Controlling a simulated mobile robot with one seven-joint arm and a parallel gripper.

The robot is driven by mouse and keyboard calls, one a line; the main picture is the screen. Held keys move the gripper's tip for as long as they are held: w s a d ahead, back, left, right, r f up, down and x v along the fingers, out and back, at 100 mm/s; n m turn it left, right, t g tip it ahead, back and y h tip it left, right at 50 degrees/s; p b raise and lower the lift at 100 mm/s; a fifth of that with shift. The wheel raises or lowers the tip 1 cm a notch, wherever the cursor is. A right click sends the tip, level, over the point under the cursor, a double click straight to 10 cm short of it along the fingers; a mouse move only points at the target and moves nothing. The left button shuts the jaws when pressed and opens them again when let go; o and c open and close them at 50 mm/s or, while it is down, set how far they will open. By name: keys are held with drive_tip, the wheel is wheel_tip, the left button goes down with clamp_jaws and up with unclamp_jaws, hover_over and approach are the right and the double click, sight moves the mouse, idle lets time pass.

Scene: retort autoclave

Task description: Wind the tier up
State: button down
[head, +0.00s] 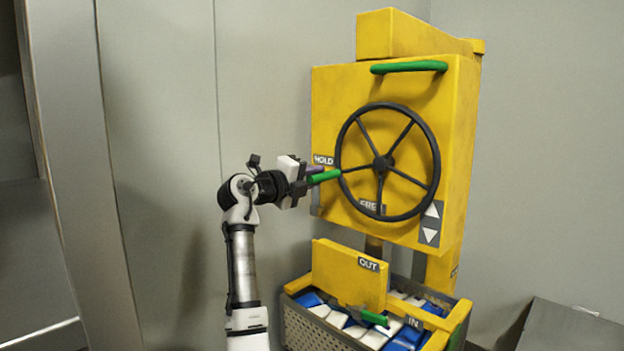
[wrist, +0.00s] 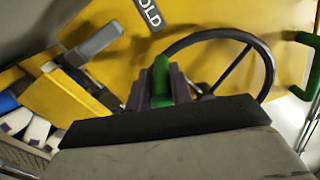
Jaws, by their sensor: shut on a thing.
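A large black spoked handwheel (head: 382,164) is on the front of a yellow housing (head: 345,88). A green handle (head: 325,176) stands out at the left side of the wheel. My gripper (head: 312,174) is shut on this handle from the left. In the wrist view, the purple fingers of my gripper (wrist: 161,90) sit on either side of the green handle (wrist: 161,68), with the wheel rim (wrist: 272,75) beyond. A HOLD label (head: 323,160) is beside the wheel's left rim. A FREE label (head: 371,207) is partly hidden by the wheel.
A plate with up and down arrows (head: 431,223) is at the housing's lower right. A green bar (head: 409,67) is above the wheel. Below stands a basket (head: 315,331) of blue and white packs, with a yellow OUT panel (head: 340,270). Clear wall lies left.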

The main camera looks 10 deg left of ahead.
drive_tip(key=shift+s+d+r, duration=0.2)
drive_tip(key=shift+d+r, duration=0.1)
drive_tip(key=shift+r, duration=0.25)
drive_tip(key=c, duration=1.6)
unclamp_jaws()
drive_tip(key=o, duration=0.3)
drive_tip(key=shift+s+d+r, duration=0.1)
drive_tip(key=shift+d, duration=0.15)
drive_tip(key=shift+o, duration=0.2)
drive_tip(key=shift+a, duration=0.1)
drive_tip(key=shift+f, duration=0.25)
drive_tip(key=shift+a, duration=0.2)
drive_tip(key=b+v, duration=0.1)
drive_tip(key=v, duration=0.6)
drive_tip(key=shift+s+b, duration=0.15)
drive_tip(key=shift+b, duration=0.2)
drive_tip(key=shift+d, duration=0.1)
